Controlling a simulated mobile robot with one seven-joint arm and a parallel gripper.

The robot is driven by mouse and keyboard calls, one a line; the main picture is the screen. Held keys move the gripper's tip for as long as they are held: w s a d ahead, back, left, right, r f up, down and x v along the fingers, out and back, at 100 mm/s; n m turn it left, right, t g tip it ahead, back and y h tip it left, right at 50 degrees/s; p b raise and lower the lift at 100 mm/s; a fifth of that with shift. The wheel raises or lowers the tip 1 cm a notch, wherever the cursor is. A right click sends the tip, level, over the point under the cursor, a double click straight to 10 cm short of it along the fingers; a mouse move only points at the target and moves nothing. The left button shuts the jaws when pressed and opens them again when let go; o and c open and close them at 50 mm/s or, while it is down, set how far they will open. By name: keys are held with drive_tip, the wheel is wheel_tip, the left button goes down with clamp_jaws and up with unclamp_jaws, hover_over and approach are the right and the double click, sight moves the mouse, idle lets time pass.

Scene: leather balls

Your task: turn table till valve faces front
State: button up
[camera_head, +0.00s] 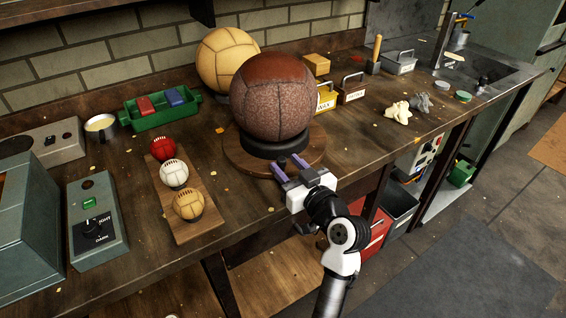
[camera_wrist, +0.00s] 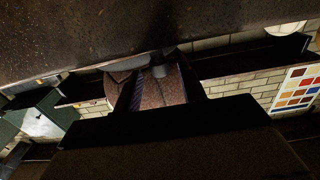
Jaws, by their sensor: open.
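A large brown leather ball (camera_head: 272,95) sits in a black ring (camera_head: 258,146) on a round wooden turntable (camera_head: 234,158) on the workbench. I cannot make out a valve on the side of the ball that shows. My gripper (camera_head: 287,166) is open, with its two purple fingers at the front edge of the turntable, below the ball. I cannot tell whether the fingers touch the disc. In the dark wrist view, brown leather of the ball (camera_wrist: 160,92) shows between the fingers.
A tan ball (camera_head: 226,58) stands close behind. A wooden board with red, white and tan small balls (camera_head: 188,204) lies to the left, beside a grey control box (camera_head: 97,222).

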drive_tip(key=b+v, duration=0.2)
drive_tip(key=v, duration=0.9)
drive_tip(key=shift+c, duration=0.3)
